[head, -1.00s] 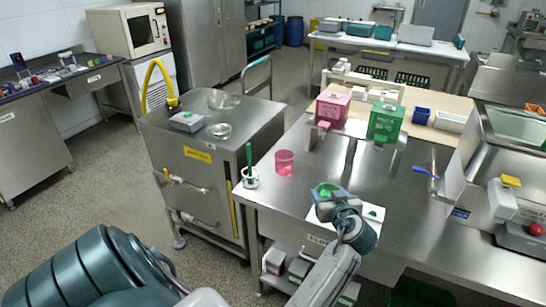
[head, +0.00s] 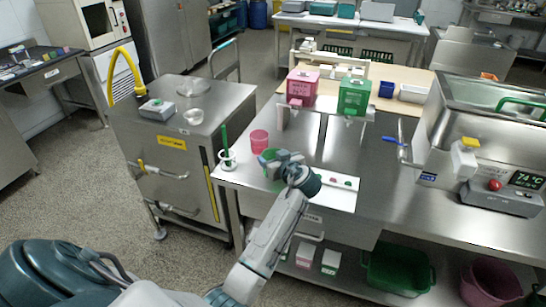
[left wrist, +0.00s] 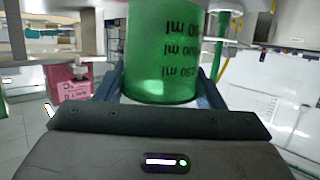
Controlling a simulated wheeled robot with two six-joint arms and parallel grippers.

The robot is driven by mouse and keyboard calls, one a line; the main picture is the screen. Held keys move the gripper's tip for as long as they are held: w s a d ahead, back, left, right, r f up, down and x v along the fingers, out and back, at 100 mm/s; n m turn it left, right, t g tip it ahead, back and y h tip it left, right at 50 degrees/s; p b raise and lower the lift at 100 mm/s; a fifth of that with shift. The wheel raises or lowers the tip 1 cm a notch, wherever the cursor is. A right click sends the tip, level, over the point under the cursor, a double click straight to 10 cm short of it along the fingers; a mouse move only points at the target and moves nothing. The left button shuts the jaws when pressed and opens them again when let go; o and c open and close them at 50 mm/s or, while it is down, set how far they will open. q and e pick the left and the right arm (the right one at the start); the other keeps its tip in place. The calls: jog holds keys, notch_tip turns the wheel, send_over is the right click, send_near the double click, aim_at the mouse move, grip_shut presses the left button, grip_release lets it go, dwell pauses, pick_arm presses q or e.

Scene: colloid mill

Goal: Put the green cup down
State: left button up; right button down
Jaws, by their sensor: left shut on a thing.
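The green cup (head: 267,163) is held in my left gripper (head: 277,160) at the front-left part of the steel counter. It is just in front of the pink cup (head: 259,141) in the head view; I cannot tell whether its base touches the counter. In the left wrist view the green cup (left wrist: 162,50), with volume marks, stands between the two fingers (left wrist: 160,88). The white mat (head: 335,199), with small pink and green spots, lies to the right of the cup, partly behind my gripper. My right gripper is not in view.
A white holder (head: 228,163) with a green stick stands at the counter's left corner. The pink box (head: 302,83) and green box (head: 355,97) sit on a raised steel stand behind. The machine (head: 440,125) stands at right. Bare counter lies right of the mat.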

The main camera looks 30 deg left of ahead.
aim_at(274, 151)
pick_arm(q)
jog(key=w+a, duration=0.2)
jog(key=w, duration=0.1)
jog(key=shift+f, duration=0.15)
notch_tip(274, 151, down, 3)
jog(key=shift+r+p, duration=0.2)
jog(key=shift+p, duration=0.65)
jog(key=shift+f, duration=0.5)
jog(key=shift+f+b, duration=0.2)
jog(key=shift+b, duration=0.1)
jog(key=o, duration=1)
jog(key=shift+r, duration=0.1)
jog(key=shift+o, duration=0.7)
